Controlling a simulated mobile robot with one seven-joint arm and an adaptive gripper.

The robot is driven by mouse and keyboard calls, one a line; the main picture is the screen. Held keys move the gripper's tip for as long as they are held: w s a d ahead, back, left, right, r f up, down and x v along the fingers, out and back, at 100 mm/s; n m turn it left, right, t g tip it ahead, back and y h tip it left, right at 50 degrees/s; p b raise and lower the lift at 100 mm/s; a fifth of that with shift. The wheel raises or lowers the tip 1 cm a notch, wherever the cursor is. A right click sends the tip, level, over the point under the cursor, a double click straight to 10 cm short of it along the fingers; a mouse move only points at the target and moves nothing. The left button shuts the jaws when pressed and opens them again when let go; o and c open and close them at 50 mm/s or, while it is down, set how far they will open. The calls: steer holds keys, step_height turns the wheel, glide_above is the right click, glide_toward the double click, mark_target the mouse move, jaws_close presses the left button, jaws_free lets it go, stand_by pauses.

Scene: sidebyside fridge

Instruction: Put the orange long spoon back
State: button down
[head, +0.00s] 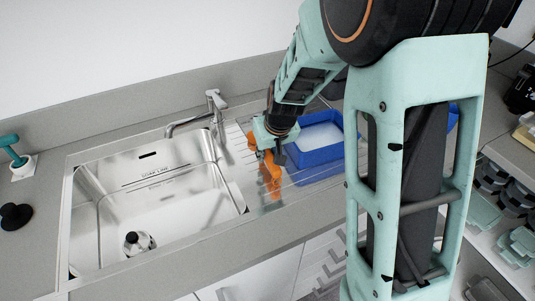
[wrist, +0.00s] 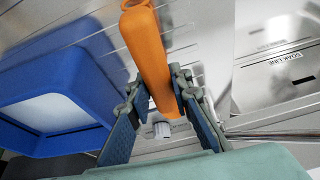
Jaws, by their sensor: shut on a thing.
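The orange long spoon (head: 269,180) is between the fingers of my gripper (head: 268,152), over the ribbed drainboard just right of the sink. In the wrist view the spoon (wrist: 150,52) runs up and away between the two fingers of my gripper (wrist: 158,85), which is shut on it. A ring-like end of the spoon shows at the top edge of that view. I cannot tell whether its lower end touches the drainboard.
A blue tub (head: 318,165) with a whitish inside stands right of my gripper; it also shows in the wrist view (wrist: 75,75). The steel sink (head: 150,205) lies left, with a faucet (head: 213,108) behind. A dish rack with bowls (head: 512,195) is far right.

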steer(key=c, duration=1.7)
jaws_free()
steer(key=shift+c, duration=0.2)
steer(key=shift+f, duration=0.1)
steer(key=v, duration=1)
steer(key=shift+s+a+r, duration=0.1)
steer(key=shift+r, duration=0.2)
steer(key=shift+a, duration=0.1)
